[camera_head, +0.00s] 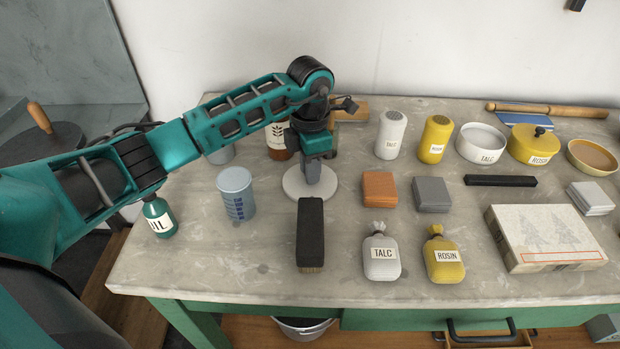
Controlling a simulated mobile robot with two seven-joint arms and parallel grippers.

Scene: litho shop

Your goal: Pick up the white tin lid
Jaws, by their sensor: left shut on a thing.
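The white tin lid (293,186) is a flat round disc near the left-middle of the stone table. My left gripper (312,175) points down over it from above and is shut on it, with the fingers hiding the lid's middle. I cannot tell whether the lid touches the table or is slightly above it. The open white talc tin (482,143) stands at the back right without a lid. My right gripper is not in view.
A blue measuring cup (236,193) stands left of the lid, and a dark brush (310,233) lies just in front. A brown bottle (277,141) and wooden block (351,109) are behind. Shakers, blocks, talc and rosin bags (443,259) and a yellow rosin tin (533,145) fill the right.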

